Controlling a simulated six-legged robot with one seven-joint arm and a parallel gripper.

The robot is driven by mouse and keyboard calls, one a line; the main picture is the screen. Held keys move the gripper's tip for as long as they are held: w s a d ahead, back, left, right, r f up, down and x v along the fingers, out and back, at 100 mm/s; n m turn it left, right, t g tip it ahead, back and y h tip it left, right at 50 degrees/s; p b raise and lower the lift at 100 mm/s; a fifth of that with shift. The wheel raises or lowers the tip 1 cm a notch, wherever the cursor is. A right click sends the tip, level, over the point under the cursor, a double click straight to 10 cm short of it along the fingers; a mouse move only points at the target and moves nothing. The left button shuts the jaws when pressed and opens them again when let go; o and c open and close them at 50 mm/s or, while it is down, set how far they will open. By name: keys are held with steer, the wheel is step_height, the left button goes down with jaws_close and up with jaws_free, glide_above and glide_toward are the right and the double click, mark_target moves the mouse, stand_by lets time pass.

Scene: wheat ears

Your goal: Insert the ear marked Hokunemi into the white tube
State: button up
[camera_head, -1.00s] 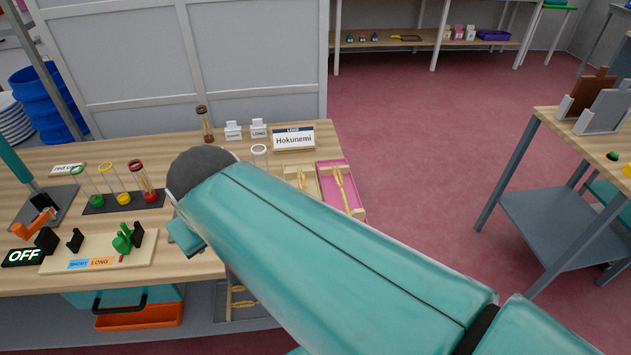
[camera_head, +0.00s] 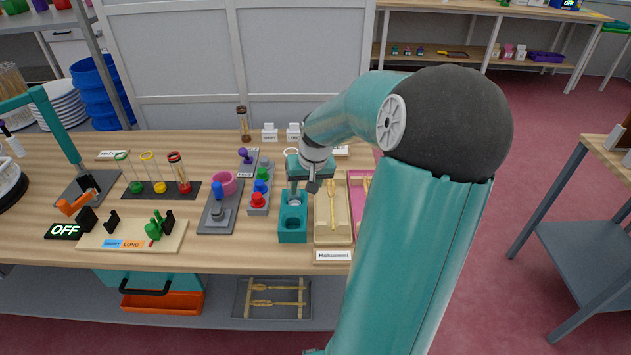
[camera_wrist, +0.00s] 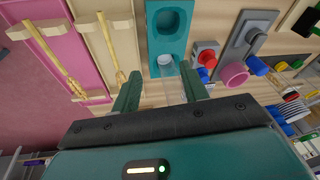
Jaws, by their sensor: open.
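A light ear (camera_head: 333,205) lies in the beige tray (camera_head: 320,236), which has a card reading Hokunemi (camera_head: 333,256) at its front; this ear also shows in the wrist view (camera_wrist: 108,40). The white tube's rim (camera_head: 290,152) shows beside my wrist. A white round end (camera_wrist: 165,61) sits in the teal block (camera_wrist: 165,20), with faint clear walls running toward my jaws; it looks like this tube, standing. My gripper (camera_wrist: 163,92) is open, empty of any ear, its fingers either side of the clear shape. Whether they touch it is unclear.
A pink tray (camera_wrist: 37,50) with another ear lies beyond the beige one. Left of the teal block are red, green and blue knobs (camera_head: 258,200) and a grey stand with a pink ring (camera_head: 225,182). Three coloured tubes (camera_head: 160,182) stand farther left.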

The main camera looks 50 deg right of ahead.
mark_target(332, 189)
steer(key=s+d+m+t, duration=0.2)
steer(key=s+d, duration=0.1)
steer(key=d, duration=0.4)
steer(key=s+d+m+t, duration=0.1)
steer(key=s+d, duration=0.2)
steer(key=d, duration=0.4)
steer(key=x, duration=1.4)
steer(key=shift+w, duration=0.2)
steer(key=shift+r, duration=0.1)
steer(key=shift+c, duration=0.2)
jaws_close()
